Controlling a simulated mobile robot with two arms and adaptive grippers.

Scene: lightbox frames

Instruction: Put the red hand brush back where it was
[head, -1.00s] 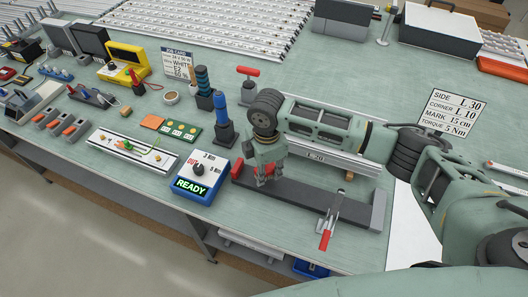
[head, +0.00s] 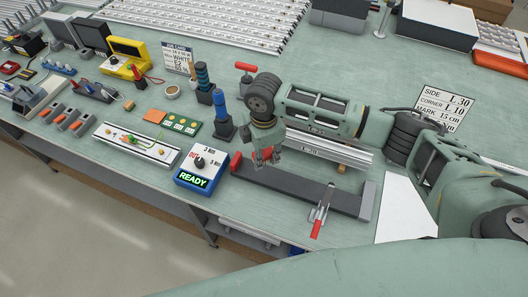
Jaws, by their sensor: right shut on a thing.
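My right gripper (head: 267,160) points down over the left part of the dark clamping fixture (head: 300,188) and is shut on a red thing, taken to be the red hand brush (head: 268,153). Only small red patches of it show between the fingers; its bristles and full shape are hidden by the gripper. The gripper seems to be a little above the fixture, but the exact gap cannot be told. My left gripper is not in view.
A red end piece (head: 236,160) sits at the fixture's left end, and a red-handled clamp (head: 317,226) at its right. The blue-and-white READY box (head: 198,170) stands left, a blue-handled tool (head: 221,115) behind. An aluminium profile (head: 320,151) lies behind the fixture.

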